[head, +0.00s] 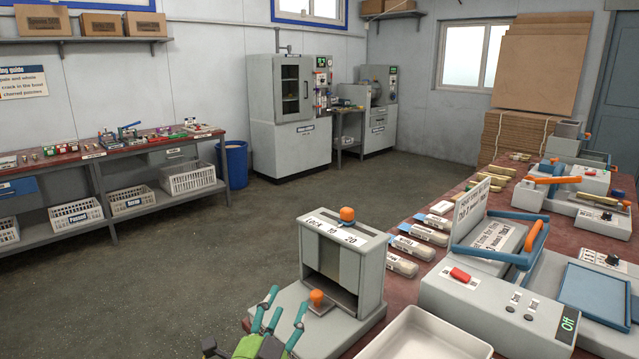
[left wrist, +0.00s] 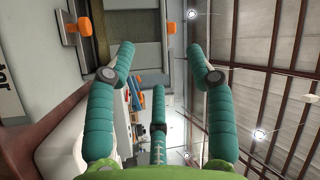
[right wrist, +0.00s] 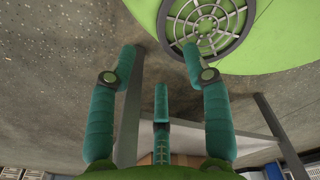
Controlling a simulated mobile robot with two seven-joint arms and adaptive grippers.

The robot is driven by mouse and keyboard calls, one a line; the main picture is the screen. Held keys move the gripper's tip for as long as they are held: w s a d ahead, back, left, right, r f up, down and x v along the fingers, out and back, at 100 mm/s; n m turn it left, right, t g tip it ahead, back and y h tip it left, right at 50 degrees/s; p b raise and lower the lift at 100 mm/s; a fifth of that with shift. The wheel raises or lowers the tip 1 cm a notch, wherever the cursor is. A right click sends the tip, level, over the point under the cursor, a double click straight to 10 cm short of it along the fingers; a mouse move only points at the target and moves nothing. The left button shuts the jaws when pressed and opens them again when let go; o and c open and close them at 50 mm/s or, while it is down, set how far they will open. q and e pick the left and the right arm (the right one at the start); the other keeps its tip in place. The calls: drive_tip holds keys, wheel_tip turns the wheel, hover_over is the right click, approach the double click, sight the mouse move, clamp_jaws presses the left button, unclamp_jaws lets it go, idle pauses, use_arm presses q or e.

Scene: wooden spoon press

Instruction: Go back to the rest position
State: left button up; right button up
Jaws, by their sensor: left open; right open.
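My left gripper (head: 274,318) shows at the bottom of the head view, just left of a grey press with an orange knob (head: 347,214) and an orange-handled lever (head: 316,297). Its green fingers are spread, with nothing between them; they also show in the left wrist view (left wrist: 163,75). My right gripper (right wrist: 158,65) shows only in the right wrist view. Its fingers are spread and empty, with the grey floor and a round green part with a grille beyond them. The right gripper is not in the head view.
The red-topped workbench (head: 405,289) on the right carries a white tray (head: 425,335), a control box with a red switch (head: 497,305), a blue-handled press (head: 503,240) and several labelled packets (head: 410,246). A second bench with crates (head: 187,178) stands at the left wall. The floor (head: 215,270) between is clear.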

use_arm(q)
drive_tip(key=s+a+f+n+g+y, duration=0.45)
drive_tip(key=a+f+n, duration=0.25)
drive_tip(key=f, duration=0.4)
drive_tip(key=s+a+f+n+g, duration=0.3)
drive_tip(key=s+f+g, duration=0.4)
drive_tip(key=s, duration=0.6)
drive_tip(key=s+a+f+n+g, duration=0.3)
drive_tip(key=s+f+g, duration=0.2)
drive_tip(key=s+f, duration=0.65)
drive_tip(key=s+f+p, duration=0.1)
drive_tip(key=s+f, duration=0.1)
drive_tip(key=f, duration=0.6)
drive_tip(key=s+f+p, duration=0.1)
drive_tip(key=s+f, duration=0.1)
drive_tip(key=f, duration=0.7)
drive_tip(key=s+a+f+g+y+p, duration=0.1)
drive_tip(key=s+a+f+g, duration=0.1)
drive_tip(key=s+f, duration=1.1)
drive_tip(key=s, duration=0.2)
drive_tip(key=shift+s+a, duration=0.35)
use_arm(e)
drive_tip(key=r, duration=0.1)
drive_tip(key=w+r, duration=0.1)
drive_tip(key=r, duration=0.1)
drive_tip(key=shift+w+r, duration=0.25)
use_arm(q)
drive_tip(key=shift+f, duration=0.1)
